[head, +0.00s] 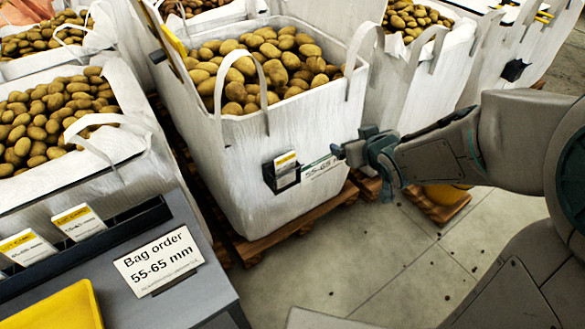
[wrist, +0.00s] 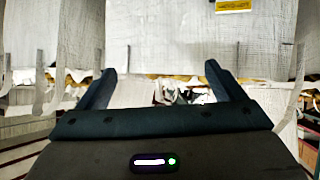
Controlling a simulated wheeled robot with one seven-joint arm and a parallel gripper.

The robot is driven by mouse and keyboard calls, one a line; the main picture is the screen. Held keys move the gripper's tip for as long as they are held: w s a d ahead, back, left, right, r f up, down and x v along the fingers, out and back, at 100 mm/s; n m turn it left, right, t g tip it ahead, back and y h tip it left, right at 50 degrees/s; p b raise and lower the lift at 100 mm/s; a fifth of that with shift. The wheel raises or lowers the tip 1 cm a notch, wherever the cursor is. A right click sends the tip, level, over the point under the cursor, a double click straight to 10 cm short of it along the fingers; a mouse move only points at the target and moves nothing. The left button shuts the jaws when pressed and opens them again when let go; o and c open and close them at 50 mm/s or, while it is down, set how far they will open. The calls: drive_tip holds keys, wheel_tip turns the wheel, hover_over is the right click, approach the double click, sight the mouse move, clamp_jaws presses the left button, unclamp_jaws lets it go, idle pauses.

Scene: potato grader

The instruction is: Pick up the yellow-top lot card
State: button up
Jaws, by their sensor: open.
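Yellow-top lot cards show in two places in the head view. One card (head: 286,171) stands in a black holder (head: 270,181) on the front of the middle white bag (head: 240,150). Other cards, one at the right (head: 78,223) and one at the left (head: 28,249), stand in a dark rack (head: 120,225) on the grey table. My gripper (head: 340,151) is at the bag's front, right of the holder and close to the 55-65 label (head: 320,167). In the wrist view my gripper (wrist: 159,78) is open, with nothing between its fingers.
A "Bag order 55-65 mm" sign (head: 158,261) and a yellow tray (head: 55,308) are on the grey table (head: 205,290). Potato-filled bags stand on wooden pallets (head: 300,226) around. Bare floor (head: 370,255) lies in front. A yellow label (wrist: 233,6) shows in the wrist view.

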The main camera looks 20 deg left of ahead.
sight(286, 158)
drive_tip(key=a+f+n+g+y+b, duration=0.1)
drive_tip(key=a+f+n+y+b, duration=0.3)
drive_tip(key=a+f+b, duration=0.75)
drive_tip(key=shift+m+y, duration=0.5)
drive_tip(key=shift+y, duration=0.4)
drive_tip(key=w+a+f, duration=0.3)
drive_tip(key=a+f, duration=0.1)
drive_tip(key=shift+w+a+p, duration=0.25)
drive_tip(key=shift+w+p, duration=0.1)
drive_tip(key=shift+r+b+x, duration=0.15)
drive_tip(key=shift+b+x, duration=0.4)
drive_tip(key=shift+x, duration=0.95)
drive_tip(key=shift+r+b+x, duration=0.15)
drive_tip(key=shift+b+x, duration=0.4)
drive_tip(key=shift+x, duration=0.95)
drive_tip(key=shift+a, duration=0.15)
drive_tip(key=c, duration=1.3)
